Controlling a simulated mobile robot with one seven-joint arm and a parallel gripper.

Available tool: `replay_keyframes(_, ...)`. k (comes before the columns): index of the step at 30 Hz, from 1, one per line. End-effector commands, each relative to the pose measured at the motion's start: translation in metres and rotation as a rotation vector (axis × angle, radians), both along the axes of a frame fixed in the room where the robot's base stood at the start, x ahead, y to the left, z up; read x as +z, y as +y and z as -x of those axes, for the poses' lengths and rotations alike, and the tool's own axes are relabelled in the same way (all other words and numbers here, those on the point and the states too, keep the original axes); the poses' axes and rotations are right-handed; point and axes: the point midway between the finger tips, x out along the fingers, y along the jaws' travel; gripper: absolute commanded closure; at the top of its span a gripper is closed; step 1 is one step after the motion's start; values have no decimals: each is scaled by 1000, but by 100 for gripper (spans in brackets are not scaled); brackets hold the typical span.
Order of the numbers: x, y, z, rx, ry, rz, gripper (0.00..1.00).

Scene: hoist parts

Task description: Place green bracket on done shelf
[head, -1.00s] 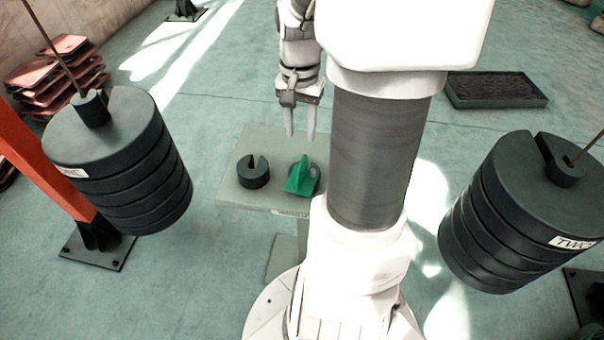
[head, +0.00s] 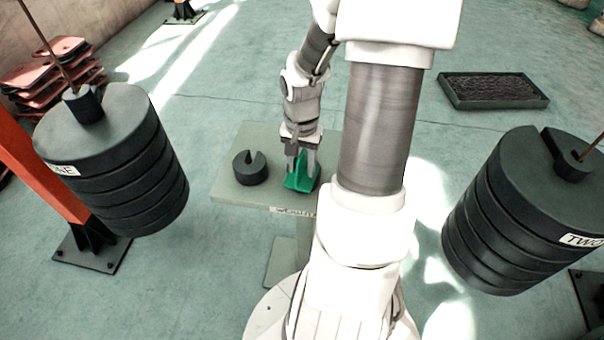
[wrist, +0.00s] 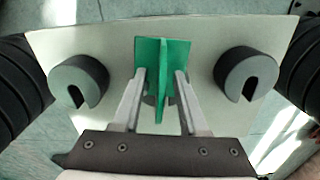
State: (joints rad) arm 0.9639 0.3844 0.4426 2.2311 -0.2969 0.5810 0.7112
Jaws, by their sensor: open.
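The green bracket (head: 299,181) stands on a small grey-green table (head: 232,190), with its upright rib pointing up. My gripper (head: 302,170) is down at the bracket, its two fingers on either side of it. In the wrist view the bracket (wrist: 163,75) shows its thin rib between the open fingers (wrist: 160,100), with a visible gap on each side. Part of the bracket's lower end is hidden by the fingers. No shelf marked done can be made out; a label on the table's front edge is partly hidden and not readable.
A dark slotted weight (head: 250,168) sits left of the bracket; the wrist view shows another slotted weight (wrist: 247,74) on its right. Hanging weight stacks, ONE (head: 115,165) and TWO (head: 520,215), flank the table. A dark tray (head: 493,90) lies on the floor.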

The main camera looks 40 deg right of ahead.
Motion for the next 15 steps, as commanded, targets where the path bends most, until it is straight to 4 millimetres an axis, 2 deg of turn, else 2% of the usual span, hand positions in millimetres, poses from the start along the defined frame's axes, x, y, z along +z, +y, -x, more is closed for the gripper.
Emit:
replay_keyframes(8,-4,0,0,0,-1,1,57)
replay_keyframes(15,-4,0,0,0,-1,1,99)
